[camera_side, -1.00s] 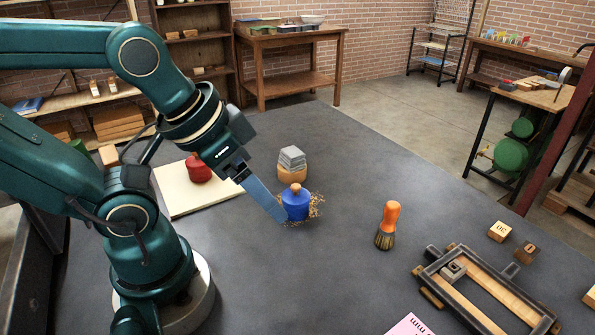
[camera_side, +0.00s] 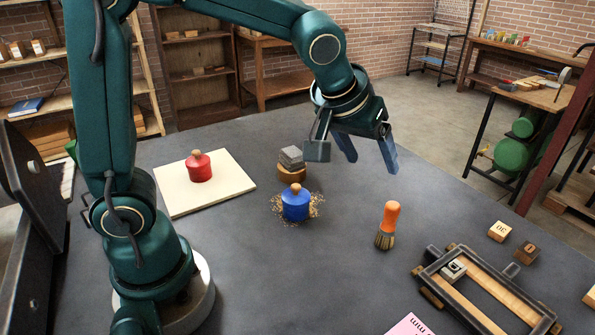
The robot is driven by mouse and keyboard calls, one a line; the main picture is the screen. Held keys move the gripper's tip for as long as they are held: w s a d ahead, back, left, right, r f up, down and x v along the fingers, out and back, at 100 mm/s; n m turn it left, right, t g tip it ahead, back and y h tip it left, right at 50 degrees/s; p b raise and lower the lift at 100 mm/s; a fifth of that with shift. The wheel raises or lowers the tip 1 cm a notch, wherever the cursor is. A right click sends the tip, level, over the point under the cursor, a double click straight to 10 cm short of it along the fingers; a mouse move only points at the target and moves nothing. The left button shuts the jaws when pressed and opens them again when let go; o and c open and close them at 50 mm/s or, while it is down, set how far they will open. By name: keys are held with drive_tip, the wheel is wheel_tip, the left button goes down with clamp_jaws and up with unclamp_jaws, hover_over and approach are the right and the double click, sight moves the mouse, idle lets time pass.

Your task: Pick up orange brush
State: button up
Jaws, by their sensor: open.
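The orange brush (camera_side: 388,226) stands upright on the dark table, orange handle up and dark bristles down, right of the centre. My gripper (camera_side: 369,165) is open and empty, with its blue fingers apart and pointing down. It hangs above the table, higher in the picture than the brush and a little to its left. The gripper and the brush are apart. The brush is fully in view.
A blue knobbed pot (camera_side: 295,204) stands in scattered crumbs left of the brush. Behind it are grey blocks on a wooden round (camera_side: 291,163). A red pot (camera_side: 199,167) sits on a cream board (camera_side: 185,203). A dark frame (camera_side: 487,290) and wooden blocks (camera_side: 499,231) lie right.

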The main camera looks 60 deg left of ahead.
drive_tip(key=g, duration=0.1)
hover_over(387, 223)
drive_tip(key=a, duration=0.2)
wheel_tip(387, 223, down, 5)
drive_tip(key=shift+m+g, duration=0.5)
drive_tip(key=shift+g, duration=0.1)
drive_tip(key=f, duration=0.2)
drive_tip(key=d+f, duration=0.1)
drive_tip(key=f, duration=0.1)
drive_tip(key=d+f, duration=0.1)
drive_tip(key=shift+s+f, duration=0.35)
drive_tip(key=shift+f, duration=0.35)
drive_tip(key=shift+x, duration=2.25)
clamp_jaws()
